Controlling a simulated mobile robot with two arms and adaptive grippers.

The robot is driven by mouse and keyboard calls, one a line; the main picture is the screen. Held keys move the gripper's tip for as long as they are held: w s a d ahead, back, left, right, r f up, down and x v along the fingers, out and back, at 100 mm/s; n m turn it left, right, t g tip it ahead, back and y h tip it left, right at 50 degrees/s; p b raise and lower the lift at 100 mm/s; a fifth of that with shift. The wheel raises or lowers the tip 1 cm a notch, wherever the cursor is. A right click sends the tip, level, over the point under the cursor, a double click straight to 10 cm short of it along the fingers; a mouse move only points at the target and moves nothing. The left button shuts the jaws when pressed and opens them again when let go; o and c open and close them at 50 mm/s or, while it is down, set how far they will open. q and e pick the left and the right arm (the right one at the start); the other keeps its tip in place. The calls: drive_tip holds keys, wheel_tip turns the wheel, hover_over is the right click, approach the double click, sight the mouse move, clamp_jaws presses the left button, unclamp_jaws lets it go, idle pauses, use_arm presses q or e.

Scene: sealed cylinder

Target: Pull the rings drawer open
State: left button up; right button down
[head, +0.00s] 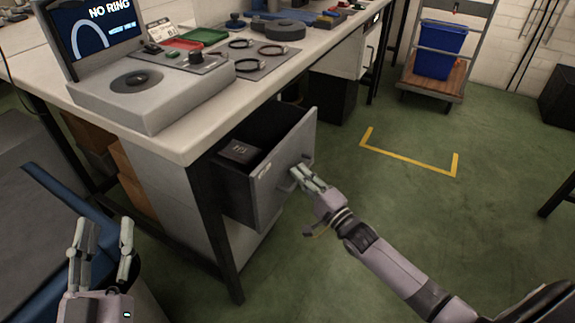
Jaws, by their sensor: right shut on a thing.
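The drawer (276,183) under the white bench stands open, pulled out from its cabinet. A dark box (239,152) lies inside it near the back left; the rest of its inside is dark. My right gripper (297,176) is at the drawer's front face and is shut on the drawer handle, which its fingers mostly hide. My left gripper (104,236) is at the lower left, fingers apart and empty, well away from the drawer.
On the bench (185,137) stand a device with a "NO RING" screen (100,22), black rings (276,50), and red and green trays (202,36). A trolley with a blue bin (440,50) stands at the back. The green floor right of the drawer is clear.

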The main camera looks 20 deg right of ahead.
use_arm(q)
wheel_tip(320, 180, down, 14)
drive_tip(key=s+a+g+y+p, duration=0.2)
drive_tip(key=g, duration=0.6)
drive_tip(key=shift+s+a+g+y+p, duration=0.3)
drive_tip(key=shift+s+a+y+p, duration=0.05)
drive_tip(key=shift+y, duration=0.05)
use_arm(e)
drive_tip(key=s+d, duration=0.5)
drive_tip(key=s, duration=0.1)
drive_tip(key=shift+s, duration=0.25)
drive_tip(key=c, duration=2)
unclamp_jaws()
use_arm(q)
drive_tip(key=shift+r, duration=0.1)
use_arm(e)
drive_tip(key=shift+o, duration=0.2)
drive_tip(key=v, duration=1.2)
drive_tip(key=shift+a, duration=0.1)
